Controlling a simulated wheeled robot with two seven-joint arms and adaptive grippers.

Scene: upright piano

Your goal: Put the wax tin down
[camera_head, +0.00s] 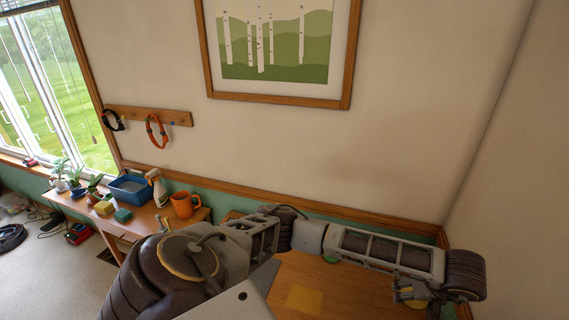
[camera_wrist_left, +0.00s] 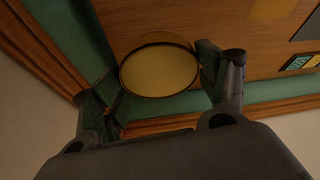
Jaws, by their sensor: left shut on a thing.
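The wax tin (camera_wrist_left: 160,72) is round with a dull gold face and a dark rim. In the left wrist view it sits between the two fingers of my left gripper (camera_wrist_left: 155,88), which is shut on it. In the head view my left arm reaches across to the right, and the left gripper (camera_head: 414,293) is over the right part of the wooden top (camera_head: 350,292). There the tin is small and mostly hidden by the fingers. I cannot tell whether it touches the wood. My right gripper is not in view.
A yellow square (camera_head: 304,298) lies on the wooden top, with bare wood to its right. The wall and its wooden rail are close behind my gripper.

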